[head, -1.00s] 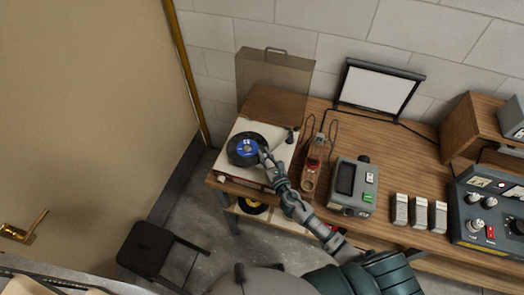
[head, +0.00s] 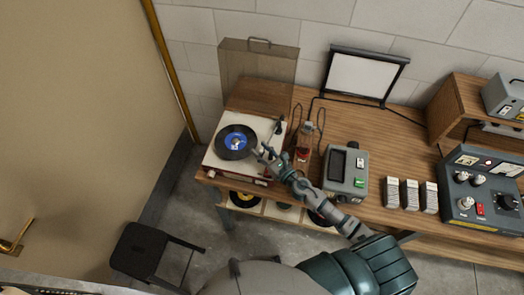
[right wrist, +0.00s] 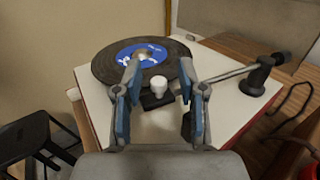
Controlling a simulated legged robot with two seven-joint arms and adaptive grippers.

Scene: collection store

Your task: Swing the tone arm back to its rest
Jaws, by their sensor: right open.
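The turntable (head: 213,160) stands at the left end of the wooden bench with a black record (head: 236,142) with a blue label on it. The record also shows in the right wrist view (right wrist: 105,68). The tone arm (right wrist: 228,75) runs left from its black pivot (right wrist: 258,76) and passes behind my right finger. A dark head with a white knob (right wrist: 158,83) stands between the fingers, beside the record's near edge. My right gripper (right wrist: 160,97) is open, with a finger on each side of the knob and visible gaps. My left gripper is out of view.
A clear lid (head: 258,68) stands raised behind the turntable. To its right are a red-based bottle-like item (head: 304,150), a grey meter (head: 345,172) and several small pale boxes (head: 410,194). A black stool (head: 146,247) stands on the floor at the left.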

